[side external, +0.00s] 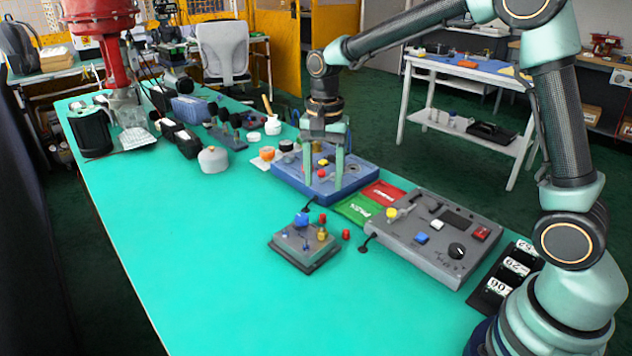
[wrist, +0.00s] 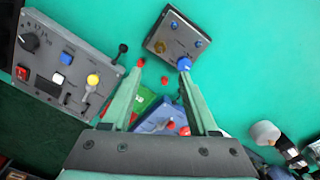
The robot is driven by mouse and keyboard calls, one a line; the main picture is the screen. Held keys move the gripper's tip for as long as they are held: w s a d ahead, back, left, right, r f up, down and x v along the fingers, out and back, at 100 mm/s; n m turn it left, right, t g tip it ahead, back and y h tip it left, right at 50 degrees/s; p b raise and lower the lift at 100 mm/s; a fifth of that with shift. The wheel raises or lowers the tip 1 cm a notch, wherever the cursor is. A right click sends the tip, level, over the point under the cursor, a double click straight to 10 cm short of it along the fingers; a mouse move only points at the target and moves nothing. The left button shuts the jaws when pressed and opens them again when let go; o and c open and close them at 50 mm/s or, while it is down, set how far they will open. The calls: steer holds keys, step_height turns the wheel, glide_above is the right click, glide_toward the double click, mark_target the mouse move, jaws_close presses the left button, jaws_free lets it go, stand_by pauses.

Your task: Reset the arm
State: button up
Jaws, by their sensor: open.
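My gripper (side external: 323,197) is open and empty, pointing down in the side view, in front of or above a blue panel (side external: 365,178). In the wrist view its fingertips (wrist: 162,68) are spread apart. A small grey box (side external: 290,257) with a blue knob (side external: 301,219) and brass fittings stands on the green table, left of and nearer than my gripper. In the wrist view this box (wrist: 160,42) is just beyond the fingertips, and the blue knob (wrist: 184,63) appears close to the right fingertip. I cannot tell whether they touch.
A grey control panel (side external: 420,245) with a yellow knob and black dial sits right of the box. Red and green mats (side external: 358,210) lie between the panels. Small red pieces (side external: 346,234) lie beside the box. Bottles and dark items stand farther back. The table's left front (side external: 170,240) is clear.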

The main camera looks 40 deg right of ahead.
steer(key=s+d+r+n+t, duration=0.1)
steer(key=s+r+n+t, duration=0.1)
steer(key=s+r+n, duration=0.2)
steer(key=s+d+r+n+t, duration=0.1)
steer(key=s+r+n+t, duration=0.2)
steer(key=s+n, duration=0.4)
steer(key=s+r, duration=0.1)
steer(key=s, duration=0.3)
steer(key=shift+d+t, duration=0.3)
